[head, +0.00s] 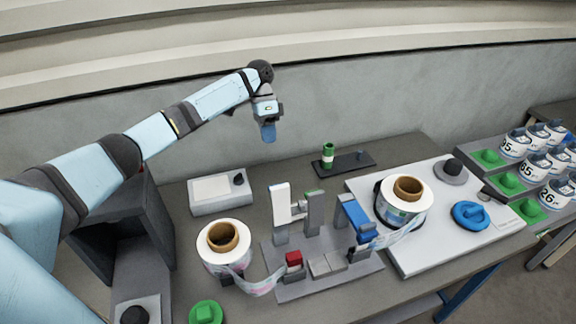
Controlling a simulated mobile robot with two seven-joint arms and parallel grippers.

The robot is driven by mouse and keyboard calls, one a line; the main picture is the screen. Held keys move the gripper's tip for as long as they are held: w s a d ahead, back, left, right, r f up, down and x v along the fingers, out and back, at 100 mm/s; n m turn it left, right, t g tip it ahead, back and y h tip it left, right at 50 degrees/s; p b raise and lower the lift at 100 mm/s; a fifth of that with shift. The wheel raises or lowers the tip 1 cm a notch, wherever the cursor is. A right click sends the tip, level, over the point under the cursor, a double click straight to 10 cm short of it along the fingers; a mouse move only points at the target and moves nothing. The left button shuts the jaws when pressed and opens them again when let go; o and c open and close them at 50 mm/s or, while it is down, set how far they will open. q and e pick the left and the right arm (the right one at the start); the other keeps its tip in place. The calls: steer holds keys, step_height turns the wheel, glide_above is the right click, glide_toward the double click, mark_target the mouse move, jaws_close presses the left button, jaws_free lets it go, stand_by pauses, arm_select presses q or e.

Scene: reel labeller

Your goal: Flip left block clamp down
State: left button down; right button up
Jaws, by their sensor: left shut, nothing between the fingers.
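The labeller fixture is a grey plate (300,286) on the table with several blocks on it. On its left stands an upright white plate (281,204), beside a grey post (314,212). A low red piece (293,259) sits in front of them. On the right a blue piece (356,216) leans at a slant by another grey post. I cannot tell for sure which part is the left block clamp. My left gripper (268,133) is shut and empty, pointing down in the air above and behind the fixture, touching nothing. My right gripper is out of view.
A label reel (222,250) stands left of the fixture and another reel (406,204) on a white board (440,251) at right, with label strip running to the fixture. A blue knob (470,215), a grey-white box (221,194) and a dark tray (349,164) surround it.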

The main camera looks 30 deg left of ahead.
mark_target(280, 203)
arm_select(q)
steer(key=s+d+f+b, duration=0.4)
steer(key=s+d+f, duration=0.2)
steer(key=f, duration=0.2)
steer(key=shift+d+f, duration=0.15)
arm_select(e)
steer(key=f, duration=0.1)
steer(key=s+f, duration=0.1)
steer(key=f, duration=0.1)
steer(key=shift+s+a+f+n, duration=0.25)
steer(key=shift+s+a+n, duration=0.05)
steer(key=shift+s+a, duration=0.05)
arm_select(q)
steer(key=shift+w, duration=0.1)
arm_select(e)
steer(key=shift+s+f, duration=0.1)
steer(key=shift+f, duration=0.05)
